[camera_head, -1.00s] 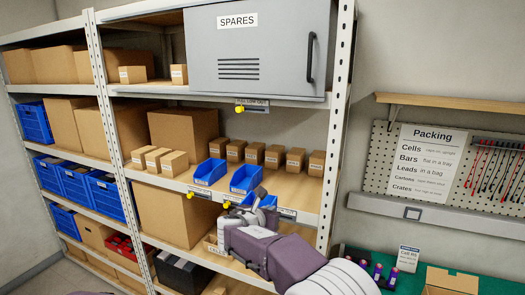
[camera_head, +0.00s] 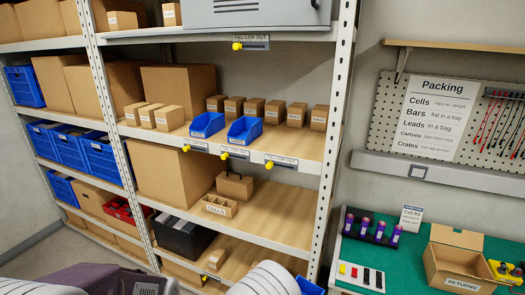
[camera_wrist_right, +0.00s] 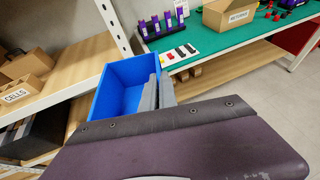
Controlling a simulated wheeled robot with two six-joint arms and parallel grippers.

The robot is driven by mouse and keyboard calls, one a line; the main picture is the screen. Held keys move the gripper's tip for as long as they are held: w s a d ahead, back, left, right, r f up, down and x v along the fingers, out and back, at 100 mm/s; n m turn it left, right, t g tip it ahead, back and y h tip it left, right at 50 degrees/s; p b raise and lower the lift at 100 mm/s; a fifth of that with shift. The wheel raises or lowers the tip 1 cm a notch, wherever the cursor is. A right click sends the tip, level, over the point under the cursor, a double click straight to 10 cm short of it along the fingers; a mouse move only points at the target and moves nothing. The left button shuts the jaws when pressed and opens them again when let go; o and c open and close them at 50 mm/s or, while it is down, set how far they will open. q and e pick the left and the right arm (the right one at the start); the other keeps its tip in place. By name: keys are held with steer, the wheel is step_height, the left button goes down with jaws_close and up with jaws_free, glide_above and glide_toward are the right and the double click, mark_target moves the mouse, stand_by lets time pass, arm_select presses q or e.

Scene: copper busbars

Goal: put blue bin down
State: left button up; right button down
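The blue bin (camera_wrist_right: 127,84) is held in front of my right wrist, open side up and seemingly empty. My right gripper (camera_wrist_right: 158,92) has its grey fingers at the bin's right wall, which looks pinched between them. Part of the fingers is hidden behind my purple gripper body. In the head view only a blue corner of the bin (camera_head: 311,286) shows at the bottom edge, beside my white arm link. The right gripper is out of that view. My left gripper's fingers are in neither view.
Two other blue bins (camera_head: 207,124) (camera_head: 244,130) stand on the shelf (camera_head: 285,139) with small cartons behind. The shelf below has clear room right of the CELLS carton (camera_head: 220,206). The green bench (camera_head: 412,255) holds cells and a RETURNS box (camera_head: 460,262). A shelf post (camera_head: 335,150) stands between.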

steer(key=s+d+m+h, duration=0.1)
steer(key=s+d+r+m+g, duration=0.1)
steer(key=d+m+g+h, duration=0.1)
steer(key=d, duration=0.1)
steer(key=shift+s+d+r+h, duration=0.1)
steer(key=shift+s+r+h, duration=0.1)
steer(key=shift+s+h, duration=0.15)
steer(key=shift+g, duration=0.3)
